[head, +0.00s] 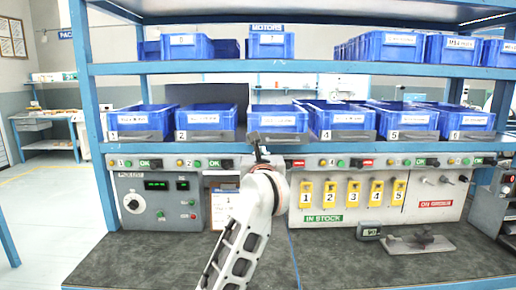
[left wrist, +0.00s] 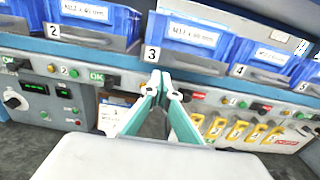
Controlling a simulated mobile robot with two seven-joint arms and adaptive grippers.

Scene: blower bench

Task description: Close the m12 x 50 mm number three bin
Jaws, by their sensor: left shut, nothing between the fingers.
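The number three bin (head: 279,119) is a blue open-topped bin on the middle shelf, in the centre of the head view. In the left wrist view the bin (left wrist: 187,37) carries a white "M12 x 50 mm" label and a "3" tag on its grey lower strip. My left gripper (head: 256,148) is in front of the bin's lower left corner and hides part of its strip in the head view. In the left wrist view the fingertips (left wrist: 160,76) are together and empty, just below the "3" tag. I cannot tell whether they touch the bin. My right gripper is not in view.
The number two bin (head: 206,119) and number four bin (head: 341,119) flank it closely. Below runs a panel with buttons, OK lights and yellow numbered tags (head: 329,193). A small meter (head: 368,231) and a metal plate (head: 418,243) rest on the grey bench (head: 130,262).

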